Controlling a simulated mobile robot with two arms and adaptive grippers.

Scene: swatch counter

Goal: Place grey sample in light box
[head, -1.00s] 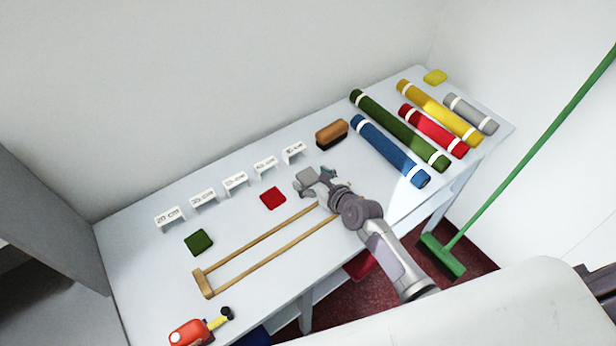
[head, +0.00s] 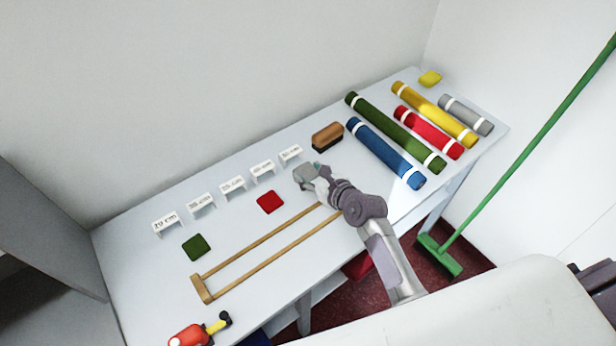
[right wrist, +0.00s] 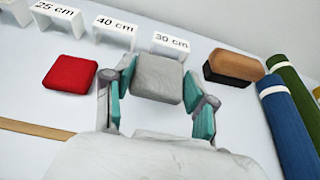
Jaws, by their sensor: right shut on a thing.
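The grey sample (right wrist: 158,79) is a soft-looking square pad between the teal finger pads of my right gripper (right wrist: 160,95) in the right wrist view. The gripper is shut on it. In the head view my right gripper (head: 310,173) is over the middle of the table, and the sample is mostly hidden by it. I cannot tell if the sample still touches the table. I cannot make out a light box for certain. My left gripper is not in view.
White length signs (head: 232,186) stand in a row behind. A red sample (head: 270,202) and a green sample (head: 196,247) lie left. A brush (head: 327,137) and fabric rolls (head: 385,153) are right. A wooden frame (head: 203,289) lies in front. A grey panel (head: 45,250) stands at left.

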